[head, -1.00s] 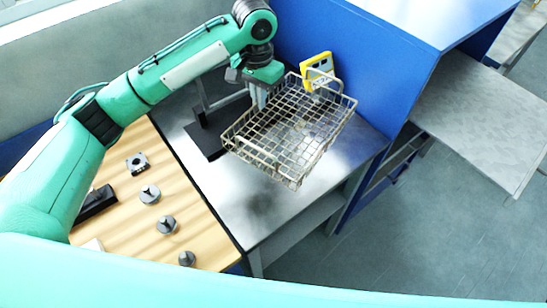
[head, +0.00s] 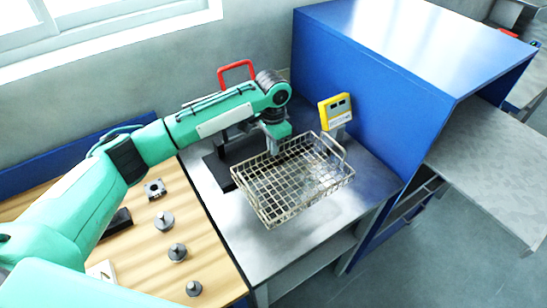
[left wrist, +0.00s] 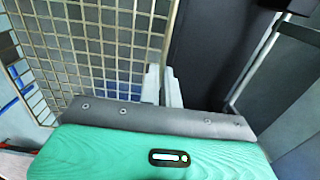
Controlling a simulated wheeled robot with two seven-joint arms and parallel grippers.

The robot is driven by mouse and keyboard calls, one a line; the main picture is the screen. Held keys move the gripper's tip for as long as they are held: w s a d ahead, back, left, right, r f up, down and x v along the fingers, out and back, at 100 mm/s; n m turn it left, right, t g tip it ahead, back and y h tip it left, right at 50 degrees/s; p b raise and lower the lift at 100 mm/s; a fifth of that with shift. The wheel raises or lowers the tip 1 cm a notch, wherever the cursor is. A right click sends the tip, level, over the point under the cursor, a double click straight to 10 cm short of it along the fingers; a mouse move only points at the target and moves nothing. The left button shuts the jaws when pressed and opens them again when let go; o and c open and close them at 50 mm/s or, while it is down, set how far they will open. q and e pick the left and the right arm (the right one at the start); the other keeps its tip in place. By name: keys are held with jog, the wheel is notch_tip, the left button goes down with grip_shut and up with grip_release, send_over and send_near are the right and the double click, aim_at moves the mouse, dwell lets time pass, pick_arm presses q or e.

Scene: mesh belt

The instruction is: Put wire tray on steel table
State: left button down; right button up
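The wire tray (head: 292,180), a shallow metal mesh basket with a raised handle at its right end, is over the steel table (head: 225,215), roughly level. My left gripper (head: 272,142) points down at the tray's far left rim. In the left wrist view its fingers (left wrist: 162,85) are closed around the rim of the tray (left wrist: 95,40). A shadow lies on the table below and right of the tray, which seems a little above the surface; the exact gap cannot be told. My right gripper is not in view.
A blue cabinet (head: 385,85) borders the table on the right. A wooden bench (head: 205,250) with several metal parts is at left. The table's front left is bare.

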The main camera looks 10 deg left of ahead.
aim_at(273, 160)
pick_arm(q)
notch_tip(273, 160, down, 3)
jog(key=shift+r, duration=0.2)
notch_tip(273, 160, down, 4)
jog(key=shift+r+p, duration=0.1)
jog(key=shift+p, duration=0.45)
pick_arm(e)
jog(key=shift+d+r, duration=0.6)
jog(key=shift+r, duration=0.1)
pick_arm(q)
jog(key=c, duration=2.1)
grip_release()
jog(key=o, duration=0.4)
jog(key=shift+o, duration=0.4)
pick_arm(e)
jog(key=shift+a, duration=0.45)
